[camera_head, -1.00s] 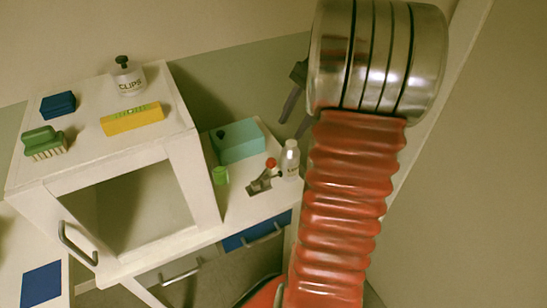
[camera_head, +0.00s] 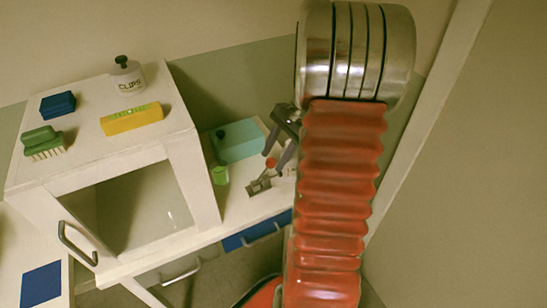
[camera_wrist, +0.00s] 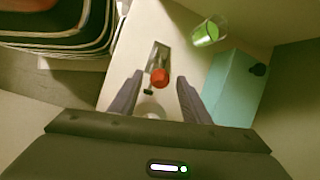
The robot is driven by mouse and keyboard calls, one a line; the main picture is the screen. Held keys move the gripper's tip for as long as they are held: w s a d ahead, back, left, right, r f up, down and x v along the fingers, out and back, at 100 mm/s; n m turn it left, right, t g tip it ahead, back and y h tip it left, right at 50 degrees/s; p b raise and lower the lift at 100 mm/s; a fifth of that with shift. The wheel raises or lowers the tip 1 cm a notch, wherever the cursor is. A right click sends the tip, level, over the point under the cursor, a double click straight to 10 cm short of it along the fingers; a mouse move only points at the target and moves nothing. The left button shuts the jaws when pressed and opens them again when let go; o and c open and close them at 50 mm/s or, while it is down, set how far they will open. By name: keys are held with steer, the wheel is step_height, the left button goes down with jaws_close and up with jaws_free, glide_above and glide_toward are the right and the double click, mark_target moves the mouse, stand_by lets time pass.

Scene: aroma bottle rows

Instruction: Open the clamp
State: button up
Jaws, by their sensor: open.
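The clamp is a small grey metal piece (camera_head: 259,187) with a red knob (camera_head: 270,163), on the white counter at the right. In the wrist view its metal base (camera_wrist: 158,54) lies beyond the fingertips, and the red knob (camera_wrist: 160,77) appears between them. My gripper (camera_head: 278,156) is open and empty, its two dark fingers above the clamp beside the knob. The wrist view shows my gripper (camera_wrist: 160,82) with fingers spread either side of the knob; I cannot tell the height gap.
A teal box (camera_head: 238,140) and a green cup (camera_head: 220,174) stand near the clamp. A white bottle is mostly hidden behind my gripper. The white cabinet (camera_head: 185,150) at left carries a clips jar (camera_head: 128,78), yellow box (camera_head: 132,119), blue box (camera_head: 58,104) and green brush (camera_head: 43,141).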

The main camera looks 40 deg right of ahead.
steer(key=shift+w+a+f, duration=0.1)
steer(key=shift+a+f, duration=0.1)
steer(key=shift+f, duration=0.25)
jaws_close()
stand_by(0.3)
